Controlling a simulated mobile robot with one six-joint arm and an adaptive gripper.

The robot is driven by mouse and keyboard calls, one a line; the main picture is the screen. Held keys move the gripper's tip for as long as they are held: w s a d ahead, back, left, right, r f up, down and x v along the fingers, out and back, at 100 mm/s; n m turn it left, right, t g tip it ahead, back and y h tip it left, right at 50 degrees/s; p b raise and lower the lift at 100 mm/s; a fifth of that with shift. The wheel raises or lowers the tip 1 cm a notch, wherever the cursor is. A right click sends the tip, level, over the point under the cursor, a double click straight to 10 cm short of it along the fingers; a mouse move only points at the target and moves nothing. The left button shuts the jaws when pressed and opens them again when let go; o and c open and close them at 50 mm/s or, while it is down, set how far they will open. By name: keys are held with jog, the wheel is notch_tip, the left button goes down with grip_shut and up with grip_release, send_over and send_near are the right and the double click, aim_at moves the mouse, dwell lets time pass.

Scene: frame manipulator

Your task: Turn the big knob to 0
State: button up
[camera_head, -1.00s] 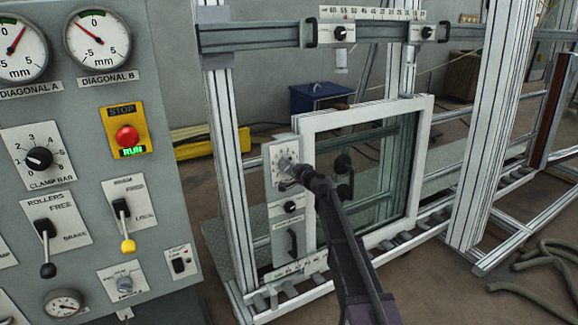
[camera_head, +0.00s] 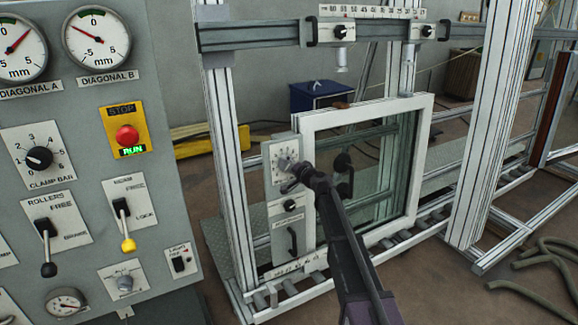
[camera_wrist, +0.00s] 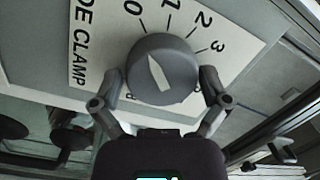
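The big knob (camera_wrist: 162,70) is a round grey knob with a white wedge mark, on a white dial plate lettered "DE CLAMP" (camera_wrist: 83,45) in the wrist view. The wedge's narrow end points up and slightly left, toward the region of 0 and 1, nearer 0. In the head view the knob (camera_head: 284,162) sits on a narrow panel left of the framed window. My gripper (camera_wrist: 163,82) is in front of it, fingers spread to either side. Small gaps seem to show; contact is unclear. It also shows in the head view (camera_head: 298,177).
Below the dial are a smaller black knob (camera_head: 290,205) and a black handle (camera_head: 292,241). The white-framed window (camera_head: 425,160) stands just right. A control panel (camera_head: 80,190) with gauges, levers and a red stop button fills the left. A metal upright (camera_head: 490,130) stands further right.

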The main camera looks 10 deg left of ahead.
jog(key=shift+m, duration=0.5)
jog(key=m+b, duration=0.1)
jog(key=m, duration=0.4)
jog(key=shift+s+t, duration=0.1)
jog(key=shift+t, duration=0.3)
jog(key=m+t+b, duration=0.1)
jog(key=m, duration=0.5)
jog(key=shift+m, duration=0.3)
jog(key=s+d+n+g+h+p, duration=0.1)
jog(key=s+d+n+g+p, duration=0.2)
jog(key=s, duration=0.6)
jog(key=s+d+f+n+g+h+p, duration=0.1)
jog(key=s+d+n+g+p, duration=0.2)
jog(key=s, duration=0.6)
jog(key=s+d+f+n+g+h+p, duration=0.1)
jog(key=s+d+n+g+p, duration=0.2)
jog(key=s+d+n+p, duration=0.2)
jog(key=shift+s+d+n+h, duration=0.4)
jog(key=shift+s+d+n, duration=0.8)
jog(key=shift+s, duration=0.95)
jog(key=shift+d, duration=0.1)
